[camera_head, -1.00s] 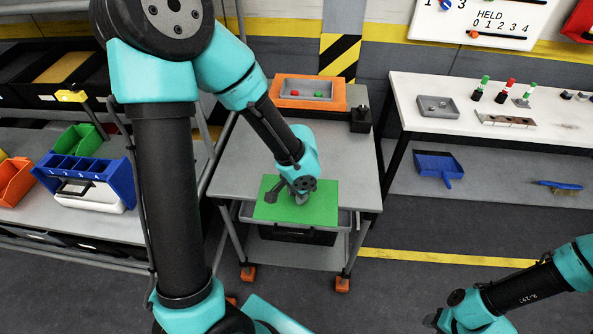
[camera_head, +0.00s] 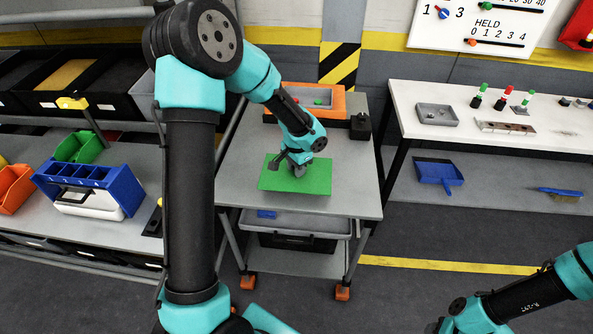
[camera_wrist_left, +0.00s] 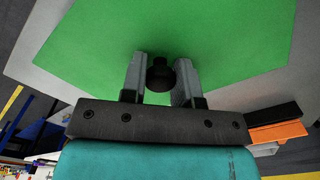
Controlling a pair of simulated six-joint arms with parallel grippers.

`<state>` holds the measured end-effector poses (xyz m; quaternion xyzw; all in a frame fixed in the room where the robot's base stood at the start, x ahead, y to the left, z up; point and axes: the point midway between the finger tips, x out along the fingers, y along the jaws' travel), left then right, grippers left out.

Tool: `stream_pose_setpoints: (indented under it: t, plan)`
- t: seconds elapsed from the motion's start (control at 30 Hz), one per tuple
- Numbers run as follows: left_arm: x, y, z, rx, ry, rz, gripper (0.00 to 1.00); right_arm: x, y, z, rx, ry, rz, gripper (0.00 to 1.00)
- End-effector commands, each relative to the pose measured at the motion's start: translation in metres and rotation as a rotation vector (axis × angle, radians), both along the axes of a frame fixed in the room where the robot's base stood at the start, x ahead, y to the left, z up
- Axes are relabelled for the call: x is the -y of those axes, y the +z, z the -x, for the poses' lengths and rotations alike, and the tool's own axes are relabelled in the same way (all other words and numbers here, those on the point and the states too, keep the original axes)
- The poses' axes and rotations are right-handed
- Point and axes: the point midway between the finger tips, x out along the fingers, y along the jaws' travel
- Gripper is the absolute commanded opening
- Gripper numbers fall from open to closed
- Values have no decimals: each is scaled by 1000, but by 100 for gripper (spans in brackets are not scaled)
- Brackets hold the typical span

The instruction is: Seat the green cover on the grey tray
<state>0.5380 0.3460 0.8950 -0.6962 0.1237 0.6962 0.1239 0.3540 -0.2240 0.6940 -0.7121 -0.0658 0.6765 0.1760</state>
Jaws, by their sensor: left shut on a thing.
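My left gripper (camera_head: 297,170) is shut on the dark knob (camera_wrist_left: 160,74) of the green cover (camera_head: 312,184). The cover is a flat green sheet; it fills much of the left wrist view (camera_wrist_left: 215,40). In the head view it appears in front of the cart's grey top, apparently held above it; the exact height is hard to tell. A grey tray (camera_head: 336,225) sits under the front edge of the cart top, with a blue piece (camera_head: 267,214) in it. The cover is not on this tray. My right arm shows at the lower right, but its fingertips are out of frame.
The cart top (camera_head: 235,185) carries an orange-framed tray (camera_head: 345,102) and a small black block (camera_head: 360,126) at the back. Shelves with bins and a blue caddy (camera_head: 85,183) stand left. A white bench (camera_head: 440,95) stands right. Floor between cart and bench is clear.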

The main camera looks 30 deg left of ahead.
Motion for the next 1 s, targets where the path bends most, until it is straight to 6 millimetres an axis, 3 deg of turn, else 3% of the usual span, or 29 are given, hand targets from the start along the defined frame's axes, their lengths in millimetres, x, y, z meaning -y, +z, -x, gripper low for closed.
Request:
stream_pose_setpoints:
  t: [0.23, 0.4, 0.63, 1.0]
  plan:
    - [0, 0, -1, 0, 1, 0, 2, 0, 0, 0, 0, 0, 0, 44]
    - [-10, -2, -15, 0, 3, 0, 2, 0, 0, 0, 0, 0, 0, 44]
    - [-9, -30, -14, 0, 0, 1, 2, 0, 0, 0, 0, 0, 0, 44]
    - [-9, -34, -14, 1, 1, 1, 2, 0, 0, 0, 0, 0, 0, 44]
